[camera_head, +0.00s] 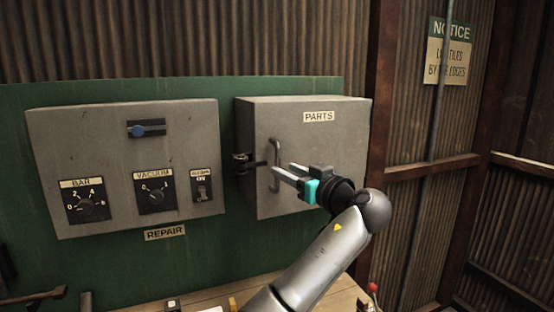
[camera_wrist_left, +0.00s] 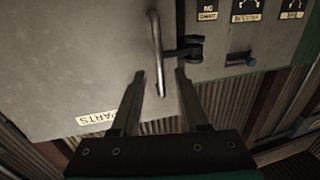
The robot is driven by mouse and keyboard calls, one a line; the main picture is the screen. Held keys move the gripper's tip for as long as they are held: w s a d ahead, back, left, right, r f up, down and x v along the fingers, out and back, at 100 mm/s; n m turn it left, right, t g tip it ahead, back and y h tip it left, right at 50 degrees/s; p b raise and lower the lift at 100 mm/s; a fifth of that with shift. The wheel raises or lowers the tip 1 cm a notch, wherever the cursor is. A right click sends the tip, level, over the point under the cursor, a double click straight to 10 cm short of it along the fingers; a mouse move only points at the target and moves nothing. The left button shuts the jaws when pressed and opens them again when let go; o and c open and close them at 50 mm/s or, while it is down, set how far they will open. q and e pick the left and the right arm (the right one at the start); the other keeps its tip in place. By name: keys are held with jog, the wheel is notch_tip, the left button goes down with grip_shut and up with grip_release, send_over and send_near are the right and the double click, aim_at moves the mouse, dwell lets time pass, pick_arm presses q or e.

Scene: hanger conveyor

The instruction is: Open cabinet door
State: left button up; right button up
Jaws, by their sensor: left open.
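The grey cabinet labelled PARTS (camera_head: 330,150) is mounted on the green board, and its door looks closed. A vertical metal bar handle (camera_head: 276,165) is on the left part of its door. My left gripper (camera_head: 282,171) is open, its fingertips close to the handle. In the left wrist view, which is upside down, one end of the handle (camera_wrist_left: 156,50) shows between the two fingertips (camera_wrist_left: 160,73). I cannot tell whether the fingers touch it. A dark latch (camera_head: 245,162) is at the cabinet's left edge; it also shows in the wrist view (camera_wrist_left: 185,48). My right gripper is not in view.
A grey control box (camera_head: 120,150) with dials and a blue-knobbed slider (camera_head: 150,130) is left of the cabinet. A wooden bench (camera_head: 250,290) lies below. A notice sign (camera_head: 449,50) hangs on the corrugated wall at right.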

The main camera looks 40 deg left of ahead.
aim_at(277, 186)
pick_arm(q)
jog(key=p+x, duration=0.1)
jog(key=x, duration=0.4)
grip_shut()
dwell(0.3)
dwell(1.0)
